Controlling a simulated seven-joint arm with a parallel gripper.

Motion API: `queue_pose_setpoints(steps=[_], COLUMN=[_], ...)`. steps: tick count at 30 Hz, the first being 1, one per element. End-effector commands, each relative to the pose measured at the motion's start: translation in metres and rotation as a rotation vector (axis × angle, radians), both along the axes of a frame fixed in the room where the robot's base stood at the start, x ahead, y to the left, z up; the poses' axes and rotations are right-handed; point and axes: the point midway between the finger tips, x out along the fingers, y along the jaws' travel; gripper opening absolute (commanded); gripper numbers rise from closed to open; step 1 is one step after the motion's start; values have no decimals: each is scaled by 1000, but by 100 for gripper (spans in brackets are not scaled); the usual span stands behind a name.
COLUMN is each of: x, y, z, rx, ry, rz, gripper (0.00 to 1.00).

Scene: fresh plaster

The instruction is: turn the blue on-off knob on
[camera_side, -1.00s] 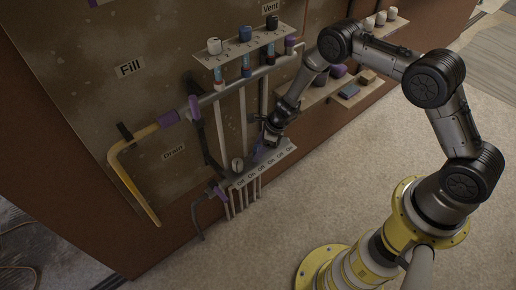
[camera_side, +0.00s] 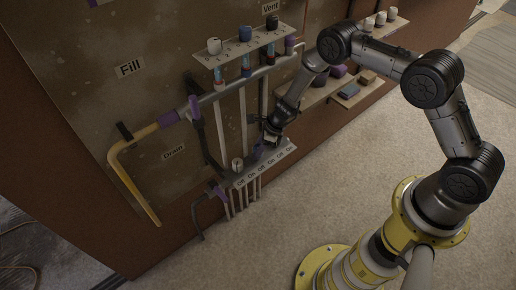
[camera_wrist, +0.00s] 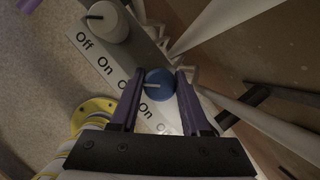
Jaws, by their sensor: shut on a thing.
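The round blue knob (camera_wrist: 161,79) sits on a pale labelled strip in the wrist view. A short white line on it points left, towards a partly hidden label that begins with O. An On label (camera_wrist: 146,110) lies below and left of the knob. My gripper (camera_wrist: 158,84) has its two purple fingers on either side of the knob, shut on it. In the side view my gripper (camera_side: 270,135) is at the strip (camera_side: 264,166) low on the wall panel; I cannot clearly make out the knob there.
A white knob (camera_wrist: 108,22) with a dark line and its own Off and On labels stands beside the blue one. Pipes (camera_side: 243,118) run close by. The floor in front is clear.

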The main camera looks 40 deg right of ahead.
Motion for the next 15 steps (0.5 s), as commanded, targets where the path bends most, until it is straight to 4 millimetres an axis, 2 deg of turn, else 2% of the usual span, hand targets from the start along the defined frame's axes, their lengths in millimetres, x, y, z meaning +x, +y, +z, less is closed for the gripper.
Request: queue_pose_setpoints(steps=[7,15], x=[0,0], y=[0,-1], z=[0,0], rx=[1,1], ry=[-1,0], rz=[96,300], gripper=[0,0])
